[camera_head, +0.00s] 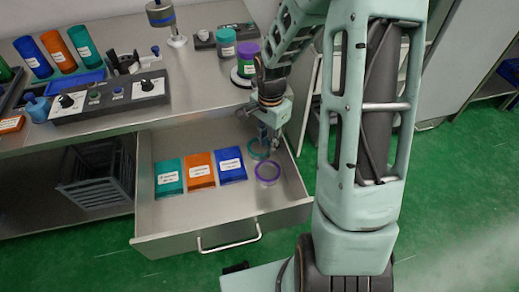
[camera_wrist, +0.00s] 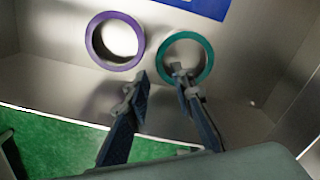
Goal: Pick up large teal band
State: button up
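The large teal band (camera_wrist: 209,58) is a ring in the open drawer, seen in the wrist view right of a purple band (camera_wrist: 91,42). In the head view the teal band (camera_head: 250,153) lies near the drawer's right side, partly hidden by my gripper (camera_head: 266,138). In the wrist view my gripper (camera_wrist: 160,77) is open. Its right finger overlaps the teal band's lower opening. Its left finger is left of that band, between the two rings. The near-left wall of the teal band appears between the fingertips. I cannot tell whether either finger touches it.
The drawer (camera_head: 215,222) also holds teal (camera_head: 170,176), orange (camera_head: 200,170) and blue (camera_head: 230,165) labelled packs. Its walls stand close to the bands. Above it, the counter (camera_head: 205,88) carries a control box (camera_head: 110,106), cylinders and stacked bands (camera_head: 246,60).

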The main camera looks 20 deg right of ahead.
notch_tip(320, 180, down, 3)
jog(key=shift+s+f, duration=0.1)
jog(key=shift+s, duration=0.05)
jog(key=shift+c, duration=0.2)
grip_shut()
jog(key=shift+r, duration=0.75)
jog(key=s+a+r+p, duration=0.3)
jog(key=s+a+r, duration=0.2)
jog(key=s+r, duration=0.6)
jog(key=shift+s+r, duration=0.3)
jog(key=shift+s, duration=0.75)
